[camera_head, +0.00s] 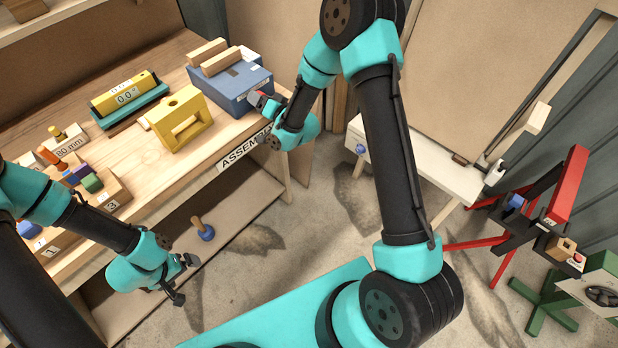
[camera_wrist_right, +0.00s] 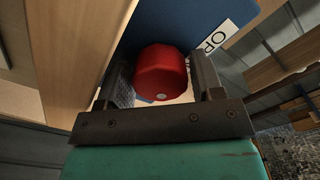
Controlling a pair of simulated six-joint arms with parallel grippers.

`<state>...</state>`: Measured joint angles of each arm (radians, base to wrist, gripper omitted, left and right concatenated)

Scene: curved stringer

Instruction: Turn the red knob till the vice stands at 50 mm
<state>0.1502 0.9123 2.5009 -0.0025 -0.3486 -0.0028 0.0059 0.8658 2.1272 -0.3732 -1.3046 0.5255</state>
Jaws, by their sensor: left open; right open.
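The blue vice (camera_head: 228,92) stands on the bench with pale wooden jaw blocks (camera_head: 221,60) on top. The red knob (camera_wrist_right: 161,73) is on the vice's front face, in the right wrist view between my right gripper's fingers (camera_wrist_right: 165,82). The fingers are open, one on each side of it; I cannot tell whether either touches it. In the head view my right gripper (camera_head: 266,103) is at the vice's front and mostly hides the knob. A white label starting "OP" (camera_wrist_right: 219,37) is beside the knob. My left gripper (camera_head: 184,278) is open and empty, in front of the bench.
A yellow frame (camera_head: 180,120) and a yellow level (camera_head: 126,95) reading 0.0 stand left of the vice. An "80 mm" block (camera_head: 70,148) and small coloured parts are further left. A red stand (camera_head: 568,188) is at the right.

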